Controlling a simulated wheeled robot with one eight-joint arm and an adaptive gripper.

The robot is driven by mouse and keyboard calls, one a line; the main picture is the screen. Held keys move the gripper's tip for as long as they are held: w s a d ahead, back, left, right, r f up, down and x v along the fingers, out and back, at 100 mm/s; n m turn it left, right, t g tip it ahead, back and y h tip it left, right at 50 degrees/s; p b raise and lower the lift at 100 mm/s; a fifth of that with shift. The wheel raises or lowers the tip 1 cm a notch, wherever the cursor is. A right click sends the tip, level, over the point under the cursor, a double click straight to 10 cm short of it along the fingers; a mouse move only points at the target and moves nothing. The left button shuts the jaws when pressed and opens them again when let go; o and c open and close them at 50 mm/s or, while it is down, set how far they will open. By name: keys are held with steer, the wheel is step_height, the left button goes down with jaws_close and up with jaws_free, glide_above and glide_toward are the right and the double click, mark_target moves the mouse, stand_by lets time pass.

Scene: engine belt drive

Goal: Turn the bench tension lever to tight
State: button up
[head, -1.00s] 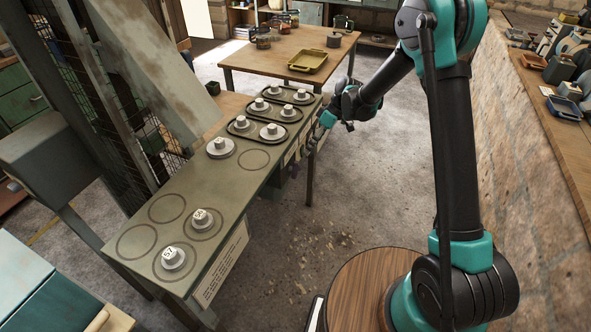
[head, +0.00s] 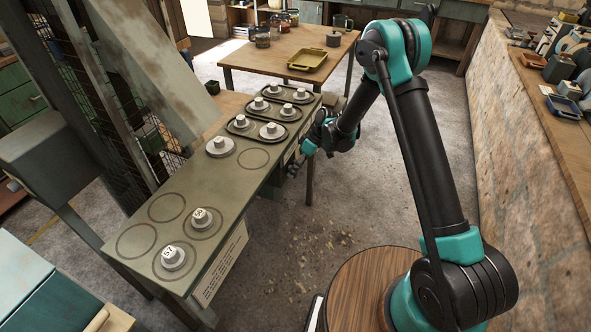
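The green bench (head: 217,187) runs from the near left towards the back, with several grey knobbed discs on its top. My gripper (head: 294,174) is beside the bench's right side, towards its far end and below the top's level. It is small and dark in the view, so its fingers cannot be told as open or shut. A tension lever cannot be made out. The part of the bench's side near my gripper is dark and partly covered by my gripper and wrist. Whether my gripper touches anything there cannot be told.
Numbered discs (head: 173,257) sit on the near end, beside empty drawn circles (head: 167,208). Dark trays (head: 258,136) hold discs at the far end. A wooden table (head: 268,58) with a yellow tray (head: 307,59) stands behind.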

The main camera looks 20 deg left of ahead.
jaws_close()
steer(key=shift+g, duration=0.3)
steer(key=shift+w+m+g, duration=0.1)
steer(key=shift+m+g, duration=0.2)
steer(key=shift+g, duration=0.6)
steer(key=shift+m+g+y, duration=0.4)
steer(key=shift+g+y, duration=0.1)
steer(key=shift+g, duration=1.1)
jaws_free()
